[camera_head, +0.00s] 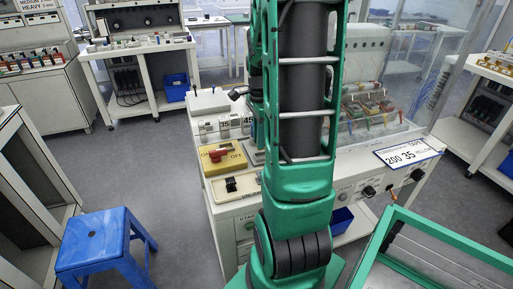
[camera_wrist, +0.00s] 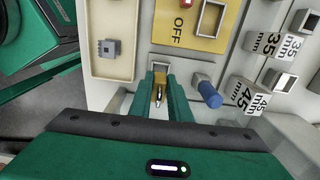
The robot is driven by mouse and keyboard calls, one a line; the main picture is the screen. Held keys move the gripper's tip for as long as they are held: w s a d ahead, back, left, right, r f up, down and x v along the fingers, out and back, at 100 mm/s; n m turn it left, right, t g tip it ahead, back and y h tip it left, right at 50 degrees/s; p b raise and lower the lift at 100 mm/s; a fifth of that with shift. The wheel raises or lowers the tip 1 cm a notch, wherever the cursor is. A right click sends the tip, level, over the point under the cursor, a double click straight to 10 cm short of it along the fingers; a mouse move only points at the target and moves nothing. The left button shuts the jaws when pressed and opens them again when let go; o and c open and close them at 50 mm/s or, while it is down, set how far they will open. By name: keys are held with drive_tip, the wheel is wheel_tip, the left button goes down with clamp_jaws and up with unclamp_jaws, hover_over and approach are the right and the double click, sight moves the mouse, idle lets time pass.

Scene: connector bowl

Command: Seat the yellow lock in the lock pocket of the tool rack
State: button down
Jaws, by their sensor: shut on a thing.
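In the wrist view my gripper (camera_wrist: 160,84) points at the workbench top. Its two green fingers are closed on a small yellow-brass lock (camera_wrist: 158,94). The lock sits between the fingertips, over or at a small grey frame at the pale edge; I cannot tell whether it touches. No part I can surely call the lock pocket is visible. A yellow plate marked OFF (camera_wrist: 182,38) lies just beyond the fingers, with an empty square frame (camera_wrist: 211,19) on it. In the head view the yellow plate (camera_head: 236,160) shows left of my arm, which hides the gripper and lock.
A cream tray (camera_wrist: 94,76) with a grey block (camera_wrist: 108,48) lies left of the fingers. A blue cylinder (camera_wrist: 210,95) stands close on the right, beside blocks marked 35 and 45 mm. A blue stool (camera_head: 92,238) stands on the floor at left.

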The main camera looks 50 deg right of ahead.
drive_tip(key=shift+d+f, duration=0.1)
drive_tip(key=shift+f, duration=1.95)
drive_tip(key=c, duration=1.7)
unclamp_jaws()
drive_tip(key=shift+f, duration=0.1)
drive_tip(key=shift+o, duration=0.2)
